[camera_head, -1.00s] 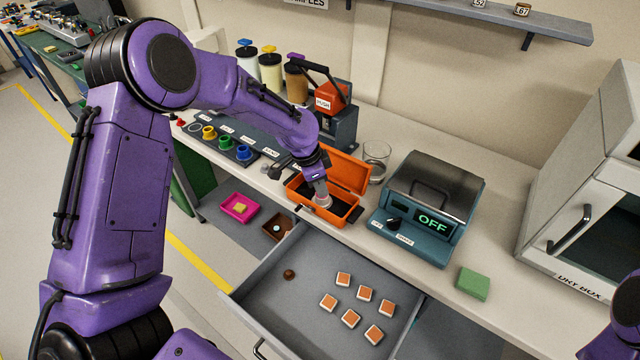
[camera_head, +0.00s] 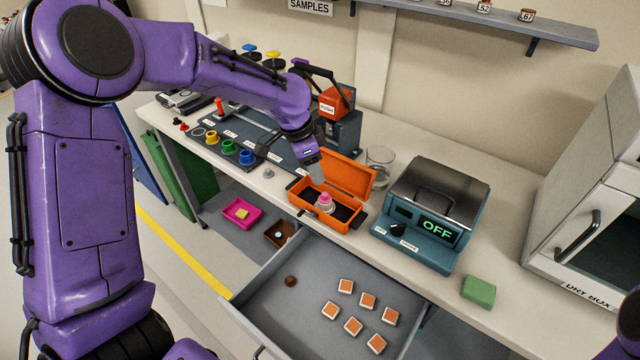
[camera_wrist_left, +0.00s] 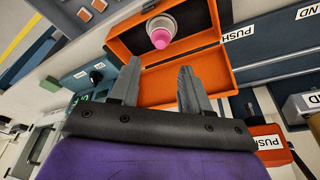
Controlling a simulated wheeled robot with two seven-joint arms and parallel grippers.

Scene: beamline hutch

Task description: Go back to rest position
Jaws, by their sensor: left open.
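My left gripper (camera_head: 318,172) is above the open orange case (camera_head: 343,224) on the bench. Its fingers (camera_wrist_left: 160,88) are apart and empty in the left wrist view. A small vial with a pink cap (camera_head: 325,201) stands in the case, apart from the fingers. The pink cap also shows in the left wrist view (camera_wrist_left: 161,40). The right gripper is not in view; only a bit of purple arm shows at the lower right edge of the head view.
An open grey drawer (camera_head: 262,303) with several orange-topped tiles juts out below the bench. A teal device reading OFF (camera_head: 432,215), a glass beaker (camera_head: 380,163) and a green block (camera_head: 478,291) stand right of the case. A dry box (camera_head: 590,215) stands far right.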

